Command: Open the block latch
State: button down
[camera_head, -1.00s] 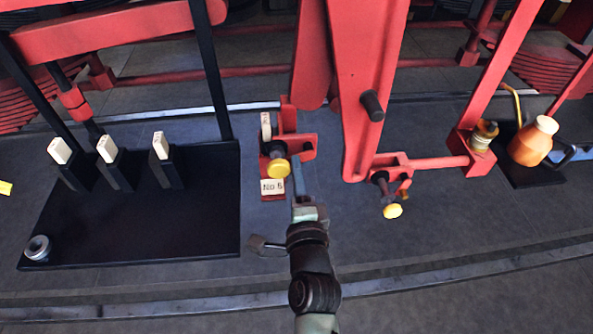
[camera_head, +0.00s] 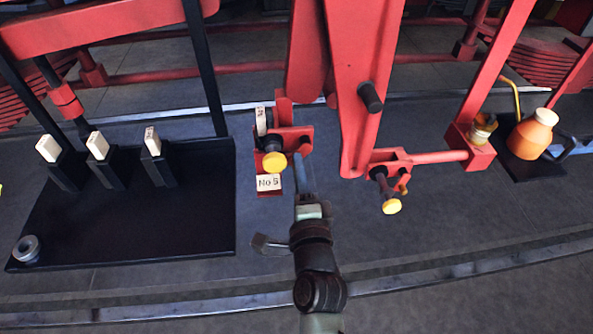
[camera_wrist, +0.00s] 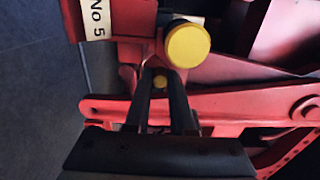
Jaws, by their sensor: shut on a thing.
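The red block (camera_head: 290,138) with a large yellow knob (camera_head: 274,162) and a white "No 5" plate (camera_head: 268,182) is left of the big red lever. In the wrist view the large yellow knob (camera_wrist: 187,45) is just above and right of my fingertips. My gripper (camera_head: 302,172) is just right of the plate in the head view. In the wrist view its dark fingers (camera_wrist: 160,84) are close together on a small yellow-tipped part (camera_wrist: 160,80), perhaps the block latch's handle. A red bar (camera_wrist: 235,107) runs behind the fingers. The latch's hinge is not clear.
A black tray (camera_head: 120,240) with several white-topped posts and a grey ring (camera_head: 27,249) lies left. An orange jug (camera_head: 530,138) stands farther right. The floor in front is clear.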

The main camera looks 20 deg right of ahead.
jog(key=shift+s+d+f, duration=0.1)
jog(key=shift+d+f, duration=0.2)
jog(key=shift+s+d+f+b, duration=0.15)
jog(key=shift+d+b, duration=0.3)
jog(key=shift+b, duration=0.3)
jog(key=shift+d+b, duration=0.3)
jog(key=shift+b, duration=0.05)
jog(key=shift+s, duration=0.1)
jog(key=c, duration=0.9)
grip_release()
jog(key=shift+d, duration=0.1)
